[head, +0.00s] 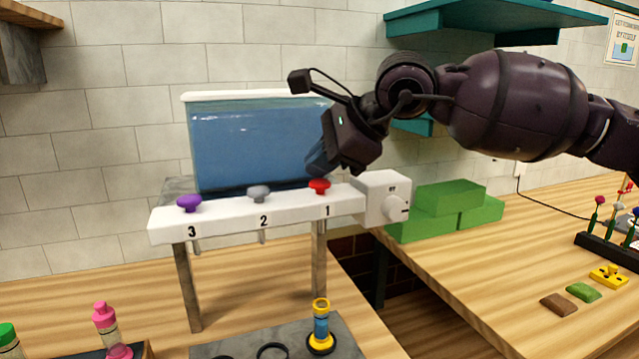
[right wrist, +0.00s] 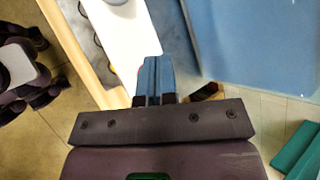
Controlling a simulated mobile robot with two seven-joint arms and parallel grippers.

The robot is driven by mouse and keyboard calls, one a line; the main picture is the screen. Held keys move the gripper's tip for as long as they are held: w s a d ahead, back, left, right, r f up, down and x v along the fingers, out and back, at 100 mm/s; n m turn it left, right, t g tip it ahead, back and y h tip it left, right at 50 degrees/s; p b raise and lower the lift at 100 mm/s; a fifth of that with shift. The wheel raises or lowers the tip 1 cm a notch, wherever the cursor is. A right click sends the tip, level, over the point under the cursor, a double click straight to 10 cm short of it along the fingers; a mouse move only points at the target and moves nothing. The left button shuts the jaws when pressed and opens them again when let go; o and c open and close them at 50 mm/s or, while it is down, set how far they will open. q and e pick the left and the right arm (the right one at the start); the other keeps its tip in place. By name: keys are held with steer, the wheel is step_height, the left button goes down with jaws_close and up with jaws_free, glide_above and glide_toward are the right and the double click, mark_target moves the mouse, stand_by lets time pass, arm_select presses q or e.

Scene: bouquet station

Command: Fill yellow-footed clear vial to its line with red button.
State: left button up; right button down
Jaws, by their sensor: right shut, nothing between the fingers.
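The yellow-footed clear vial (head: 321,327) stands upright on the grey mat (head: 348,346) below the dispenser's front. It has a yellow top rim and blue inside; I cannot make out its line. The red button (head: 319,185) is on the white dispenser bar (head: 345,198) above the number 1. My right gripper (head: 316,168) is shut and empty, its blue fingertips just above the red button; I cannot tell whether they touch. In the right wrist view the shut fingers (right wrist: 154,82) cover most of the button. My left gripper is not in view.
A tank of blue liquid (head: 245,145) stands behind the bar. Purple (head: 189,203) and grey (head: 258,193) buttons sit to the left, a white knob (head: 396,208) to the right. Green blocks (head: 435,212) stand on the right counter. A pink-topped vial (head: 106,325) is at lower left.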

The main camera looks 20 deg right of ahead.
mark_target(320, 183)
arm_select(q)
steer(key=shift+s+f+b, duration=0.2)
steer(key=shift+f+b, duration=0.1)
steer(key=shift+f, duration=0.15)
arm_select(e)
steer(key=shift+f, duration=0.6)
stand_by(0.5)
steer(key=shift+r, duration=0.1)
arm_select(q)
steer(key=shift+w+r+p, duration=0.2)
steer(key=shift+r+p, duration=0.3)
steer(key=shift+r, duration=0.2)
arm_select(e)
steer(key=shift+r, duration=0.95)
steer(key=shift+r, duration=0.1)
steer(key=shift+r+p, duration=1.2)
steer(key=shift+r, duration=1.25)
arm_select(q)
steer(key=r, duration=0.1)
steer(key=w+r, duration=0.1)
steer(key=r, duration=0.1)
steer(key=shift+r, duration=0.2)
